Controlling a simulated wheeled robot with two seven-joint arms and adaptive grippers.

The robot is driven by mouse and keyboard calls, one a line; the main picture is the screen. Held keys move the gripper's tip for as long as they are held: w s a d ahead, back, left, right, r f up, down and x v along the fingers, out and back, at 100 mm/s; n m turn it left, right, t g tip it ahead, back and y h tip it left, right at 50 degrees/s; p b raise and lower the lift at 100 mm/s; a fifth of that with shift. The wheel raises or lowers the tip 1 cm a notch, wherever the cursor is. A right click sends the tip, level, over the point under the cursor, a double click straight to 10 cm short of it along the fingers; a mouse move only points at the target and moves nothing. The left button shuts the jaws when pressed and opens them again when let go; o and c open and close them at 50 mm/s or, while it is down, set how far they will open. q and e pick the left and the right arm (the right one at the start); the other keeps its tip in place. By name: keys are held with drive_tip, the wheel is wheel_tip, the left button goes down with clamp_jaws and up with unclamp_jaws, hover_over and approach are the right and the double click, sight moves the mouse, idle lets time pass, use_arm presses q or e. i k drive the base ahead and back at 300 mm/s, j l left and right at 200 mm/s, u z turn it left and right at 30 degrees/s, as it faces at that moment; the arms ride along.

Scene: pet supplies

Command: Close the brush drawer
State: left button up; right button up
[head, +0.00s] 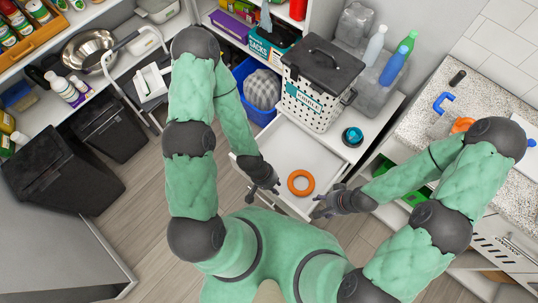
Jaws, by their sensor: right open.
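The white drawer (283,148) is pulled out from the low white cabinet (378,122) at the centre of the head view. An orange ring (301,182) lies inside it near its front end. My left gripper (264,195) is at the left side of the drawer's front part, with its fingers apart and nothing seen between them. My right gripper (319,207) is open and empty at the right front corner of the drawer. Whether either gripper touches the drawer I cannot tell. No brush is seen in the drawer.
A white basket with a black lid (318,83) and a small dark and teal round item (352,137) stand on the cabinet top. A blue bin (246,88) stands left of the drawer. A speckled counter (425,108) is at the right. Wooden floor (140,205) is free at the left.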

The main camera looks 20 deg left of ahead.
sight(284, 143)
drive_tip(key=k+j+u, duration=0.15)
drive_tip(key=k, duration=0.35)
drive_tip(key=k+j+u, duration=0.15)
drive_tip(key=k, duration=0.35)
drive_tip(key=i+l+z, duration=0.1)
drive_tip(key=l, duration=0.25)
drive_tip(key=i+l+z, duration=0.15)
drive_tip(key=i+l, duration=0.1)
drive_tip(key=l, duration=0.05)
